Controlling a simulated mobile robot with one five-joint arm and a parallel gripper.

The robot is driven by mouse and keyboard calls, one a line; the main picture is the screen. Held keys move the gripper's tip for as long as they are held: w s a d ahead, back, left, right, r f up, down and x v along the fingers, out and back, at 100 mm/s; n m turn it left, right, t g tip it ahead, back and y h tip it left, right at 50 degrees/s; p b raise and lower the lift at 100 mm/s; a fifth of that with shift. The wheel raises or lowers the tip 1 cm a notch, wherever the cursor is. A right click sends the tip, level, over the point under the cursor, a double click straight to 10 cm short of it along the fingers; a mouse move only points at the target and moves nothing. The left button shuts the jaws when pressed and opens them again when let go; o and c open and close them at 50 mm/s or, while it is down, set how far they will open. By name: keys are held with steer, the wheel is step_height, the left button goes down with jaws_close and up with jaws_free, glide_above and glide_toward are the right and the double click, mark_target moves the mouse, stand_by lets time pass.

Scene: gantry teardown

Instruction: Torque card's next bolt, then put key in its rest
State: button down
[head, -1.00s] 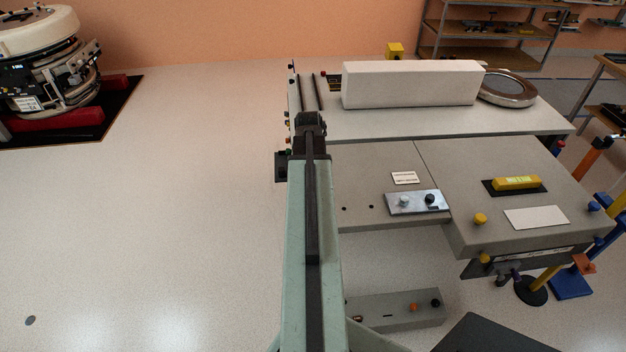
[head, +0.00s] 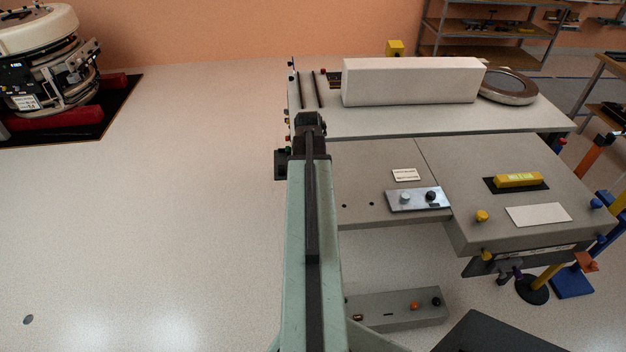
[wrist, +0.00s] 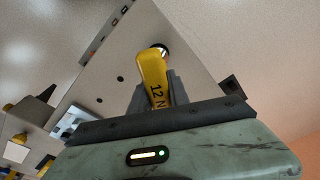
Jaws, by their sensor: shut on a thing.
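My gripper (wrist: 158,88) is shut on a yellow key (wrist: 153,72) marked "12 N" in the wrist view. The key's far end meets a dark round part with a bright rim (wrist: 161,48) at the edge of a grey panel; I cannot tell whether it is seated on a bolt. In the head view my arm's end (head: 309,130) is at the left edge of the grey bench, and the key is hidden there. A small white printed card (head: 404,175) lies on the bench. A larger pale card (head: 538,214) lies farther right. I cannot identify the key's rest.
A yellow bar (head: 517,179) lies on a black pad. A long white block (head: 412,81) and a metal ring (head: 508,87) stand at the back. A grey box (head: 400,308) is low in front. Floor at left is open.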

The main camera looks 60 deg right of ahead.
steer(key=shift+f+b, duration=1.3)
steer(key=c, duration=1.6)
jaws_free()
steer(key=shift+f, duration=0.1)
steer(key=shift+c, duration=0.2)
steer(key=o, duration=0.5)
steer(key=shift+r, duration=0.2)
steer(key=r+p, duration=0.5)
steer(key=a+r+p, duration=0.1)
steer(key=r+p, duration=0.2)
step_height(320, 180, up, 4)
steer(key=p, duration=0.4)
steer(key=shift+f, duration=0.2)
